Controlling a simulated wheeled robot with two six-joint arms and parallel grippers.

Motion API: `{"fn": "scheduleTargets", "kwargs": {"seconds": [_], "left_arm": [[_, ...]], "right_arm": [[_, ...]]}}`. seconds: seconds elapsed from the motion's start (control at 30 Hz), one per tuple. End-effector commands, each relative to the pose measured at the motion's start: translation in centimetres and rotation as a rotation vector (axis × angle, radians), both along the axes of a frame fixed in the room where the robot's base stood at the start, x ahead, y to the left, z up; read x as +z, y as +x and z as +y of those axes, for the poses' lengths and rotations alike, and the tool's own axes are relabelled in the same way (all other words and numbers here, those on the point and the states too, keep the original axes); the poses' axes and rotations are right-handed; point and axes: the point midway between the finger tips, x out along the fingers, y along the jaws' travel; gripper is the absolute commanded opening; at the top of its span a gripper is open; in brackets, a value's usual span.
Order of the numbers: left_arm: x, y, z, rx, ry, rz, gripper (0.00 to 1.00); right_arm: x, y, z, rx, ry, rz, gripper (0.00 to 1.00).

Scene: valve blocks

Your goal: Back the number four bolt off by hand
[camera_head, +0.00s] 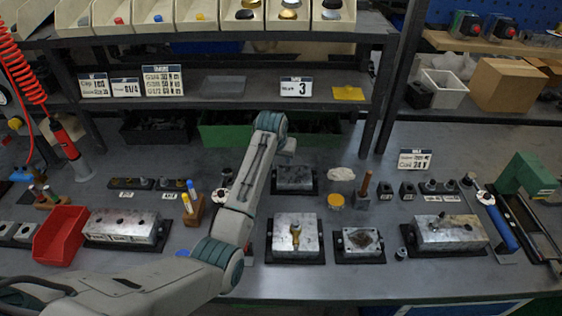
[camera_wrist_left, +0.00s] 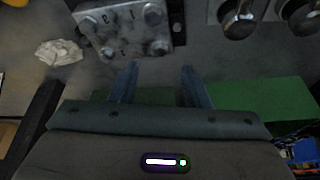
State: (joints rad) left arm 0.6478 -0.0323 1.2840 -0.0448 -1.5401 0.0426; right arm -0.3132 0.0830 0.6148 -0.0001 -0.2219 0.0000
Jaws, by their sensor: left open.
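A grey metal block (camera_head: 295,178) on a dark base stands at mid-bench, just in front of my left gripper in the head view. In the left wrist view the same block (camera_wrist_left: 125,28) shows several bolt heads near its corners, with small numbers stamped beside them. I cannot make out which bolt is number four. My left gripper (camera_wrist_left: 158,78) is open and empty, its two fingers apart and short of the block. In the head view the left gripper (camera_head: 287,147) is small and partly hidden by its own wrist. My right gripper is not in view.
A crumpled white rag (camera_head: 341,174) lies beside the block. A green bin (camera_head: 212,132) stands behind it. Nearer blocks (camera_head: 296,237) and (camera_head: 360,242) sit in front. A red bin (camera_head: 60,235) is at left. Two round shiny parts (camera_wrist_left: 239,20) show at the wrist view's top right.

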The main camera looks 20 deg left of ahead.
Motion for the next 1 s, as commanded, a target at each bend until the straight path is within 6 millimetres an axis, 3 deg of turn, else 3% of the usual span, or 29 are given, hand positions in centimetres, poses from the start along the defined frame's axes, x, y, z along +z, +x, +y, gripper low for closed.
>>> {"fn": "scheduleTargets", "kwargs": {"seconds": [0.3, 0.77, 0.9, 1.0], "left_arm": [[-4.3, 1.8, 0.1, 0.000, 0.000, 0.002, 0.43], [-5.4, 2.2, 0.1, 0.000, 0.000, -0.001, 0.43], [-5.4, 2.2, 0.1, 0.000, 0.000, -0.001, 0.15], [-5.4, 2.2, 0.1, 0.000, 0.000, -0.001, 0.00]], "right_arm": [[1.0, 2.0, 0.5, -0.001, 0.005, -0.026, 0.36], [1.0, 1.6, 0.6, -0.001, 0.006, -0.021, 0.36], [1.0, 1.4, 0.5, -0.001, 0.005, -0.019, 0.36], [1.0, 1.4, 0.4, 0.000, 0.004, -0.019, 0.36]]}}
